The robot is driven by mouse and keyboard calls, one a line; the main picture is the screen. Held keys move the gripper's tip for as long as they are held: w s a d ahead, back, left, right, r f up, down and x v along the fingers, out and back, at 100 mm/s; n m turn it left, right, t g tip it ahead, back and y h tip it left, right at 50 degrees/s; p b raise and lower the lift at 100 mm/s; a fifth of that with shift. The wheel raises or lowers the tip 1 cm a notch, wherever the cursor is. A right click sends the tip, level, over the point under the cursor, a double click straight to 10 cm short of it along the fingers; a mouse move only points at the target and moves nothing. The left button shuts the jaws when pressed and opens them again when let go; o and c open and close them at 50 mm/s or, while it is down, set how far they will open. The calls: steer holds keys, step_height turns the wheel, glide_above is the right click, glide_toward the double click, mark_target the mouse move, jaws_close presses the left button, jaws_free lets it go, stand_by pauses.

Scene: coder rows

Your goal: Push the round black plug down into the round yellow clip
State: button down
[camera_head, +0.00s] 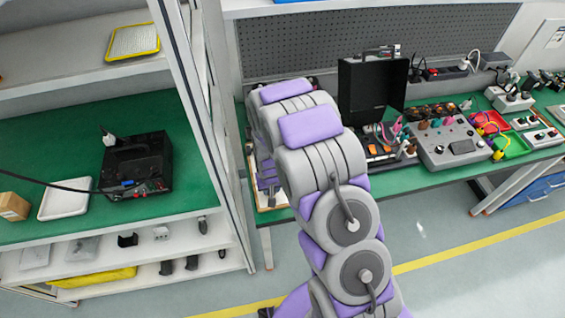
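I cannot make out the round black plug or the round yellow clip in the head view. My arm rises from the bottom middle and bends over the green workbench (425,181). Its far end, with my gripper (268,186), points down at the bench's left end. The thick arm links hide most of it, and the fingers cannot be made out. A light-coloured board or tray (278,201) shows in part beneath it.
An open black case (371,88) stands right of my arm. A grey control box (447,143) and red and green trays (512,147) lie farther right. A shelf post (200,120) stands close on the left. A black device (137,165) sits on the left shelf.

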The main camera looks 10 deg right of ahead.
steer(key=shift+f, duration=0.15)
steer(key=c, duration=0.7)
jaws_free()
steer(key=s+r+p, duration=0.2)
steer(key=s+r, duration=0.1)
steer(key=r, duration=1.3)
steer(key=s+d+r+g, duration=0.1)
steer(key=s+r, duration=0.5)
steer(key=s, duration=0.4)
steer(key=s+d+r+g, duration=0.1)
steer(key=s+d+r, duration=0.1)
steer(key=s+r, duration=0.4)
steer(key=s+d+r+g, duration=0.2)
steer(key=s+r, duration=0.4)
steer(key=s, duration=1)
steer(key=shift+s+d+b, duration=0.15)
steer(key=shift+d+b, duration=0.1)
steer(key=shift+b, duration=0.15)
